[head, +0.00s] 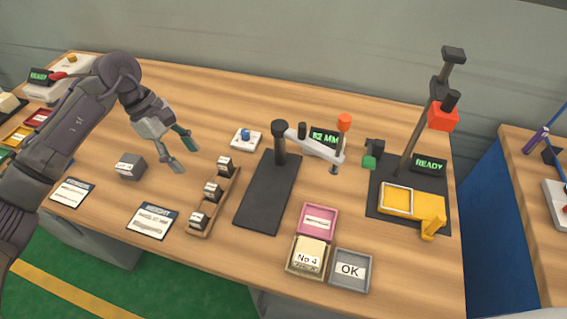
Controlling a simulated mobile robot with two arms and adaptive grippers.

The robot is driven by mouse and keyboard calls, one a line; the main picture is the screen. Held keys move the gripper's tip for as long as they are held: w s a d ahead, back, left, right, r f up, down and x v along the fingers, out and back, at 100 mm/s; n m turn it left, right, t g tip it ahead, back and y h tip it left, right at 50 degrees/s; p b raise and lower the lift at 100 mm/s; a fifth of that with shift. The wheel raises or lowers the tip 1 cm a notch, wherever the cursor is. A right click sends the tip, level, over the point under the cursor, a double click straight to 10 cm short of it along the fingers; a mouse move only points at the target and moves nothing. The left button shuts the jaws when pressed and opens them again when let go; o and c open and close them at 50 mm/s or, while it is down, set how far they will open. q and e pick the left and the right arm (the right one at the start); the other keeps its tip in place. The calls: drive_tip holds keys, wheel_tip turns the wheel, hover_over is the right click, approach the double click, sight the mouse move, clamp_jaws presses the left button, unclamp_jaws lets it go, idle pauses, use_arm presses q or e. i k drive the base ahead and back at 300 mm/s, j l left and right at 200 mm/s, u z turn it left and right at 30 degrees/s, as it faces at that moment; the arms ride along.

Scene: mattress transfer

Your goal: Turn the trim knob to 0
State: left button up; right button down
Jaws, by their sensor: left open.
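A small white plate with a blue knob (245,135) lies on the wooden table near the middle, behind the black mat; it looks like the trim knob. Its markings and pointer are too small to read. My left gripper (188,160) is open and empty above the table, to the left of the knob and apart from it. My right gripper is not in view.
A grey cube (130,167), a wooden rack of labelled blocks (228,190) and a height card (152,221) lie near my left arm. Right are a gauge on a black mat (258,215), small trays (352,287) and a press stand (412,150).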

sight(246, 135)
drive_tip(key=j+z, duration=0.4)
drive_tip(key=i+j+z, duration=0.1)
drive_tip(key=j+z, duration=0.45)
drive_tip(key=z, duration=0.2)
